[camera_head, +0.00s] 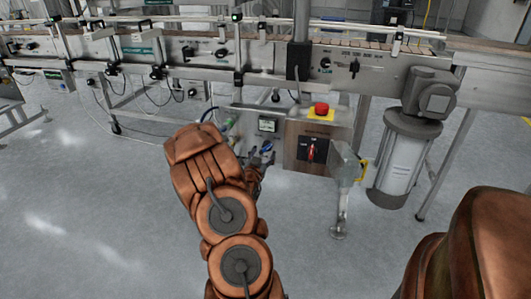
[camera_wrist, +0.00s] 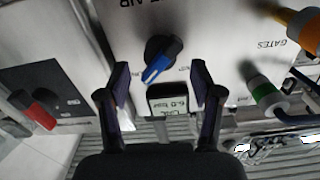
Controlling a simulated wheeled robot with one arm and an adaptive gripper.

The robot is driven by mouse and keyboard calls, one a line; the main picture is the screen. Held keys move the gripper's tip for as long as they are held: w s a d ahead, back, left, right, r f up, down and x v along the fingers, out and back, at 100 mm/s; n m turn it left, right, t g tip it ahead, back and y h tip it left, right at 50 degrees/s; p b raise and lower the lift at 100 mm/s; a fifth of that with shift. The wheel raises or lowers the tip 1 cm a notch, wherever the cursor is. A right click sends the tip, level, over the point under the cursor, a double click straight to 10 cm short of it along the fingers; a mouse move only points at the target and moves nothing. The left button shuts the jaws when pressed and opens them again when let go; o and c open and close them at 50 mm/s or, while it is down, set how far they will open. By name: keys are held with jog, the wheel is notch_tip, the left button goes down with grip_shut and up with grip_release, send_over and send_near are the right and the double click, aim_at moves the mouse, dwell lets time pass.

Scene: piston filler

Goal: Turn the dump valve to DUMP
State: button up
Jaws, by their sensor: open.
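A rotary knob with a blue handle and a black round base, apparently the dump valve (camera_wrist: 162,60), is on a grey metal panel in the wrist view. Its handle is slanted, with the pale-marked end toward the lower left. The position lettering around it is too small to read. My gripper (camera_wrist: 160,78) is open, one finger on each side of the space just below the knob, with nothing between the tips. I cannot tell whether a finger touches the panel. In the head view my gripper (camera_head: 259,160) is close to the panel and partly hidden by my arm.
A small display (camera_wrist: 168,103) reading about 6.0 bar is close to the knob, between my fingers. A red switch (camera_head: 311,150) and a red emergency button (camera_head: 321,108) are to the right. Orange and green fittings (camera_wrist: 262,88) sit beside the panel. A conveyor runs behind.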

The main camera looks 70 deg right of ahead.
aim_at(265, 150)
jog(key=shift+w+d+b, duration=0.2)
jog(key=shift+d+b, duration=0.15)
jog(key=shift+d, duration=1.25)
jog(key=c, duration=1.1)
